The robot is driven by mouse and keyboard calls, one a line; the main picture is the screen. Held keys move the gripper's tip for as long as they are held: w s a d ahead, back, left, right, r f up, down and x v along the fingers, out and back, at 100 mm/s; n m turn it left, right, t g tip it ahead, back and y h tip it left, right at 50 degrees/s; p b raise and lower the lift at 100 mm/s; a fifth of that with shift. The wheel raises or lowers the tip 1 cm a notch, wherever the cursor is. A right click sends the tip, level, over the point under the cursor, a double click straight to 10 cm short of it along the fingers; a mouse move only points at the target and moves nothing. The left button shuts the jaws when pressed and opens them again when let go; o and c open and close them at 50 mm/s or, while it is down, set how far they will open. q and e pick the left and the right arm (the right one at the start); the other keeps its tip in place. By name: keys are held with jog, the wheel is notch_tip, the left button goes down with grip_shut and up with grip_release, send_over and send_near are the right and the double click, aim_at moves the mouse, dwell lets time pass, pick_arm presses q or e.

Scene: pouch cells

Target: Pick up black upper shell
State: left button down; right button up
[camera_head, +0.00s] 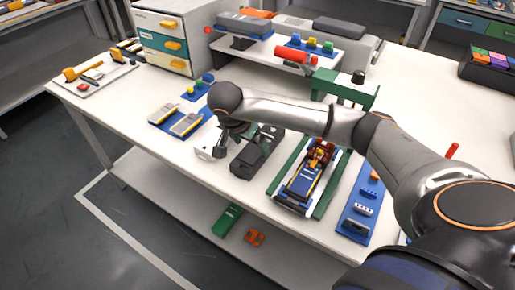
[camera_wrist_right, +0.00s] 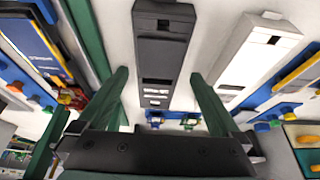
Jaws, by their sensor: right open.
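The black upper shell (camera_head: 256,154) is a long dark case lying on the white table, near the middle of the head view. In the right wrist view the black shell (camera_wrist_right: 163,50) stretches away, with rectangular slots and pale markings on its top. My right gripper (camera_wrist_right: 163,78) has its two green fingers apart, one on each side of the shell, with visible gaps. In the head view my right gripper (camera_head: 237,132) is partly hidden by its own wrist, above the shell's far left end. I cannot tell its exact height. My left gripper is out of view.
A white shell (camera_wrist_right: 258,48) lies beside the black one; it also shows in the head view (camera_head: 208,145). A green-railed fixture (camera_head: 283,170) holding a blue assembly stands to the right. A blue tray (camera_head: 160,121) lies left. A drawer unit (camera_head: 163,42) stands behind.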

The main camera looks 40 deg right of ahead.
aim_at(254, 150)
jog(key=x, duration=0.4)
jog(key=shift+s+f, duration=0.1)
jog(key=shift+f, duration=0.05)
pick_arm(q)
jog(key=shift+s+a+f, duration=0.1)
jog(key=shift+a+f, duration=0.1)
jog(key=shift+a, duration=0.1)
pick_arm(e)
jog(key=shift+c, duration=0.4)
jog(key=c, duration=1.2)
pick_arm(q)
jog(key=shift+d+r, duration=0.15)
pick_arm(e)
jog(key=shift+o, duration=0.2)
